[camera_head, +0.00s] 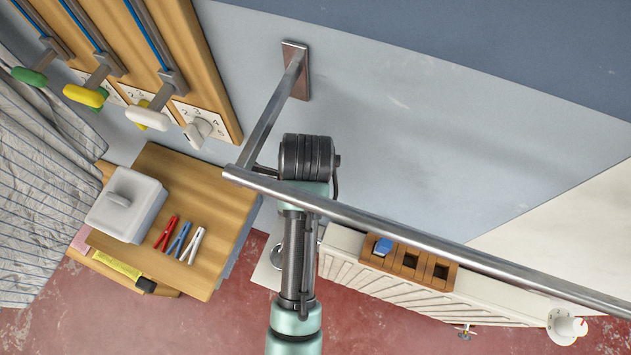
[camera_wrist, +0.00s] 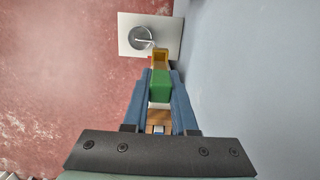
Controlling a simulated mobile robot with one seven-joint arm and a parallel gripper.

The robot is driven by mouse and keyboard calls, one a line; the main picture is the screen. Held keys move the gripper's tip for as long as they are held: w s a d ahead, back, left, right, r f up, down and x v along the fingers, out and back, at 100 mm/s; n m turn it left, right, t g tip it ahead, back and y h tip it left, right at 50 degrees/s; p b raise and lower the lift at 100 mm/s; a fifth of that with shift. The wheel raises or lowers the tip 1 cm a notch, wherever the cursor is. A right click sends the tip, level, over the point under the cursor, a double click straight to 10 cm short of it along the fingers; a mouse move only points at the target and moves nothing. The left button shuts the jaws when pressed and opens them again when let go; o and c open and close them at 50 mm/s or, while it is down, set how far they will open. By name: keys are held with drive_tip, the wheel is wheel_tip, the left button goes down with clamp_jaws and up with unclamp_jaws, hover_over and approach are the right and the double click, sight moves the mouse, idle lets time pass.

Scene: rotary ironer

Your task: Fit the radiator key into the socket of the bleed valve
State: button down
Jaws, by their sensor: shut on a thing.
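My gripper (camera_wrist: 160,78) has two blue fingers shut on a green block with a yellow-orange end, which I take to be the radiator key (camera_wrist: 160,86). The socket opening is not clear. In the head view a round metal fitting (camera_head: 279,254) shows beside my arm, partly covered; my gripper is hidden there.
A white radiator (camera_head: 340,241) carries a wooden rack (camera_head: 408,262) with a blue item. A metal rail (camera_head: 400,226) crosses above it. A wooden cabinet (camera_head: 215,220) holds a white lidded box (camera_head: 127,205) and clothes pegs (camera_head: 180,240). Red floor lies below, blue-grey wall behind.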

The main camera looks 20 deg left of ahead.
wheel_tip(320, 180, down, 10)
drive_tip(key=shift+r, duration=0.1)
idle(0.4)
drive_tip(key=c, duration=0.7)
unclamp_jaws()
wheel_tip(320, 180, up, 12)
drive_tip(key=d, duration=0.1)
drive_tip(key=shift+d, duration=0.2)
